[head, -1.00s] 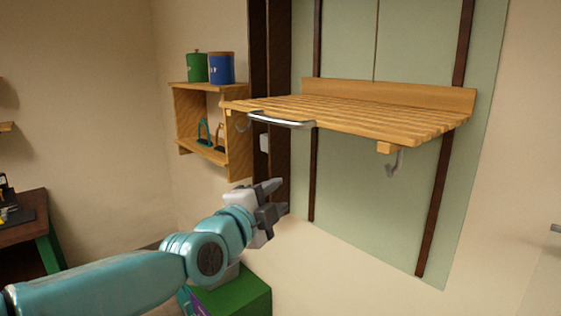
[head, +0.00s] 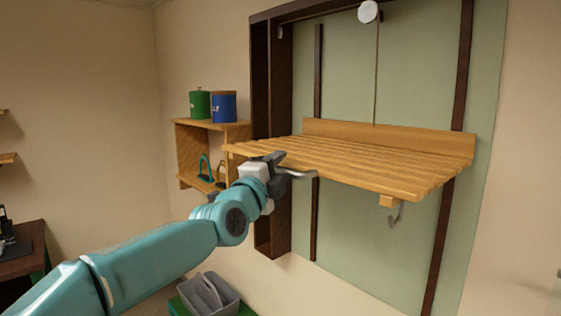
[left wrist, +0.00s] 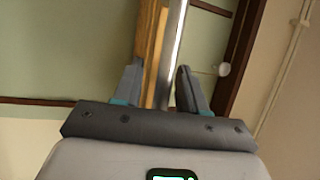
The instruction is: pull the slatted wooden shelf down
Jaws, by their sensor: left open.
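The slatted wooden shelf (head: 370,160) sticks out from a pale green wall panel with dark vertical rails. A curved metal handle (head: 298,173) is on its front edge, partly hidden by my gripper. My left gripper (head: 278,165) is at the handle, in front of the shelf's front left part. In the left wrist view my left gripper (left wrist: 160,88) is open, with the metal bar of the handle (left wrist: 175,50) and the wooden shelf edge (left wrist: 150,40) between its fingers. Whether the fingers touch the bar cannot be told. My right gripper is not in view.
A small wall cubby (head: 190,150) left of the shelf holds a green canister (head: 200,105) and a blue canister (head: 223,106) on top. A hook (head: 394,215) hangs under the shelf's right side. A grey bin (head: 208,295) stands below. The space under the shelf is clear.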

